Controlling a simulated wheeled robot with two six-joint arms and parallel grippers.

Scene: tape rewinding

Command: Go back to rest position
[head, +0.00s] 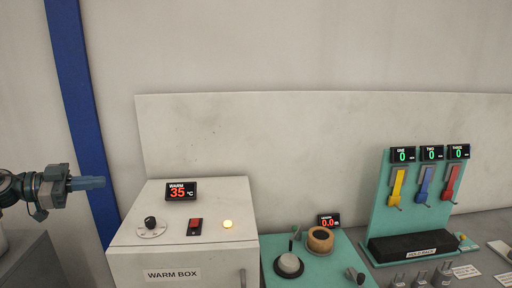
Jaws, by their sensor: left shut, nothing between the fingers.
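My left gripper (88,183) comes in from the left edge, pointing right. It is shut and empty, held in the air to the left of the white warm box (182,258) and apart from it. My right gripper is not in view.
The warm box top carries a "35 °C" display (181,191), a black dial (150,223), a red switch (195,227) and a lit lamp (227,224). A teal base (338,272) holds a tan roll (320,240). A teal rack (379,215) bears yellow, blue and red levers.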

